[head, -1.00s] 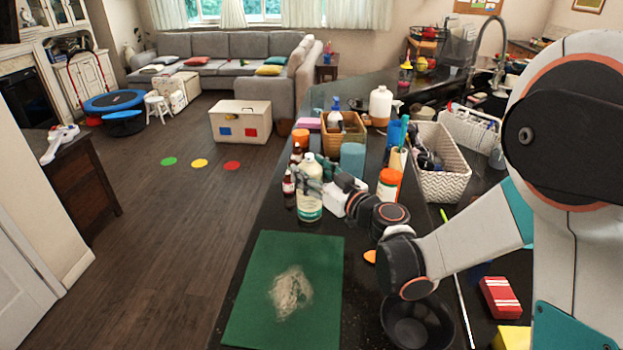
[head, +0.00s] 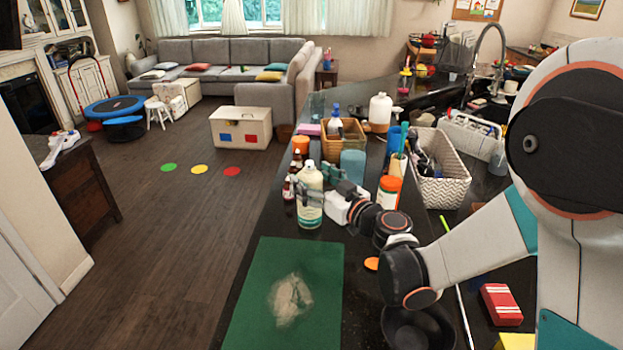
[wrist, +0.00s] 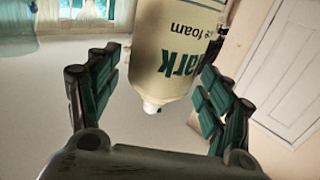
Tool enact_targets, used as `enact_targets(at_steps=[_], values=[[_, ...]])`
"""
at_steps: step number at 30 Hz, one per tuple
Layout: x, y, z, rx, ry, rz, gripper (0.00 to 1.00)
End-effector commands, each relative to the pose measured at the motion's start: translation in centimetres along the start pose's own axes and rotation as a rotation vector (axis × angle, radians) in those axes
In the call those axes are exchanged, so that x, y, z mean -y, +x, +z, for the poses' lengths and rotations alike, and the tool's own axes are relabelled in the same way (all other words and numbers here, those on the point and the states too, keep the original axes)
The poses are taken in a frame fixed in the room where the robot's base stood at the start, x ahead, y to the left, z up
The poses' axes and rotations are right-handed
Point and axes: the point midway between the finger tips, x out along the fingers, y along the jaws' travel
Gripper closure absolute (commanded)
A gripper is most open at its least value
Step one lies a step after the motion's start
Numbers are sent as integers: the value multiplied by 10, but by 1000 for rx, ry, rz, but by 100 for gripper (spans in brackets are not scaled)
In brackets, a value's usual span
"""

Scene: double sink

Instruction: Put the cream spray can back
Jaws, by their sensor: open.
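The cream spray can (head: 310,211) stands upright on the dark counter, just behind the green mat. It is cream with a pale top and a green and white band low down. In the wrist view the can (wrist: 176,55) appears upside down, with "foam" lettering, between the spread fingers of my gripper (wrist: 155,100). Gaps show between the can and both fingers there. The fingers partly hide the can in the head view.
A green mat (head: 270,270) with a pale smear lies in front. A black bowl (head: 408,330) sits below my arm.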

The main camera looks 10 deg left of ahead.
Motion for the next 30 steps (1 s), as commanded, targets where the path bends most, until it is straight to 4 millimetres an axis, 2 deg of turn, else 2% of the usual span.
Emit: enact_targets(at_steps=[9,15,21,30], values=[[-1,-65,0,0,0,3,27],[-1,-98,0,0,0,3,27],[0,-112,1,0,0,1,27],[1,-116,-2,18,6,-1,27]])
